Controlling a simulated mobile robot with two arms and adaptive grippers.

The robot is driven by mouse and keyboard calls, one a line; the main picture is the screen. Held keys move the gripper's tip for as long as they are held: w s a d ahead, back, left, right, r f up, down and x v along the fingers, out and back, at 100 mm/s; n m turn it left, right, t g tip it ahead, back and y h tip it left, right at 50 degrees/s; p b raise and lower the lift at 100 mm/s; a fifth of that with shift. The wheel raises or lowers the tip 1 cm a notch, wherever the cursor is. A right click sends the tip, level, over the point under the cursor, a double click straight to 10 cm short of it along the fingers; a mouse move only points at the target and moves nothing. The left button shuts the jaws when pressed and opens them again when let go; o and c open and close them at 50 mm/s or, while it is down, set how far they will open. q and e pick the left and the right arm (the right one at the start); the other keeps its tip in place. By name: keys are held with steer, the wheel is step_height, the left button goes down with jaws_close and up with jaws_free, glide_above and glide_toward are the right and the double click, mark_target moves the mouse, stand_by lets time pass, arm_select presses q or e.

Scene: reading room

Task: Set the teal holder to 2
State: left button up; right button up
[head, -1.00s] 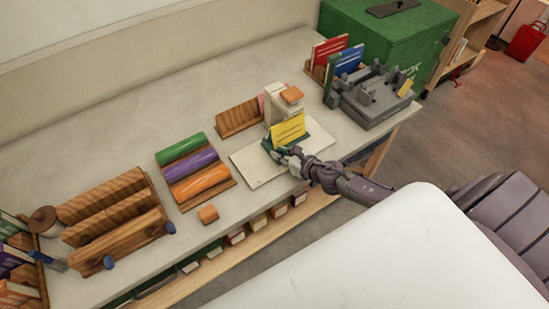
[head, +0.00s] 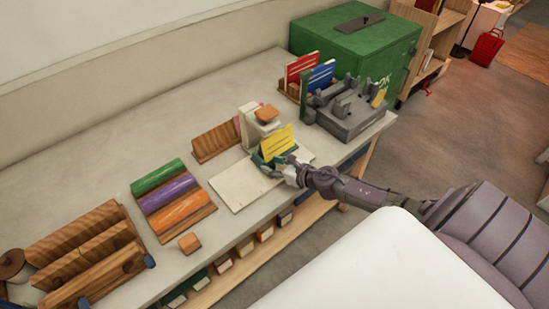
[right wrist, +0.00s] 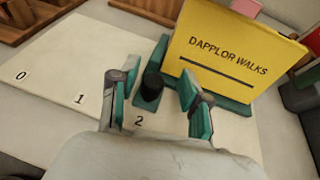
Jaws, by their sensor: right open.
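The teal holder (right wrist: 150,100) stands on a pale board (right wrist: 50,60) marked 0, 1 and 2. It bears an upright yellow book (right wrist: 235,50) reading "DAPPLOR WALKS"; the book also shows in the head view (head: 275,144). My left gripper is out of view.
A cream post with an orange top (head: 264,116) stands behind the board. A grey fixture (head: 345,112) and red and blue books (head: 318,76) are to the right. Coloured rolls (head: 168,202) and an orange block (head: 189,242) lie to the left.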

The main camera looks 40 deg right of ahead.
steer(key=shift+s, duration=0.1)
steer(key=shift+s+r, duration=0.1)
steer(key=shift+s, duration=0.25)
steer(key=v, duration=1.1)
steer(key=shift+d+r, duration=0.1)
steer(key=shift+d, duration=0.1)
